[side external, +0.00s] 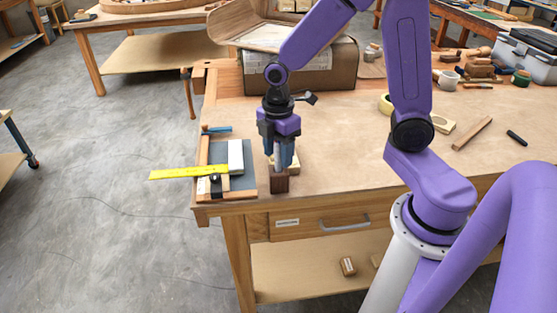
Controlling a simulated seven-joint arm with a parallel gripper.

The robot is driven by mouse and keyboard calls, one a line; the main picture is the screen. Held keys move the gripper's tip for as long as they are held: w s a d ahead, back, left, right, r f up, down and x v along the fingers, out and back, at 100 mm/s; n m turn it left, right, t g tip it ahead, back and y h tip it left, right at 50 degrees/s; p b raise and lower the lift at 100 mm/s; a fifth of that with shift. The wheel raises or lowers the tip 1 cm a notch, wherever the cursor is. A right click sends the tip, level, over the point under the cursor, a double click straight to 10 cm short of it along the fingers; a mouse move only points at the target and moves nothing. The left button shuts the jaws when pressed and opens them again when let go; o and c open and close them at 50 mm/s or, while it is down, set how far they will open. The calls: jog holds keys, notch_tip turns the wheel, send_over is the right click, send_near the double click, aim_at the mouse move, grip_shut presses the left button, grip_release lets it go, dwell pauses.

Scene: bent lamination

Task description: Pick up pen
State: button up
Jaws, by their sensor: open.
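No object is clearly a pen at this size. A short black stick (516,137), pen-like in shape, lies alone on the right of the workbench. A slim blue item (216,129) lies at the left end of the bench, by the wooden board. My gripper (281,165) points down near the front edge of the bench, left of centre. It is open, with its fingers just above or around a dark brown block (280,185); I cannot tell whether they touch it. The gripper is far left of the black stick and right of the blue item.
A yellow ruler (180,173) crosses a dark board (238,182) and overhangs the left edge. A large box (330,72) stands behind my gripper. A wooden stick (472,133), tape roll (386,104) and white mug (449,80) are right. The bench middle (345,140) is clear.

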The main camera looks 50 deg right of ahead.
jog(key=shift+f, duration=0.4)
jog(key=c, duration=0.9)
jog(key=shift+r, duration=0.1)
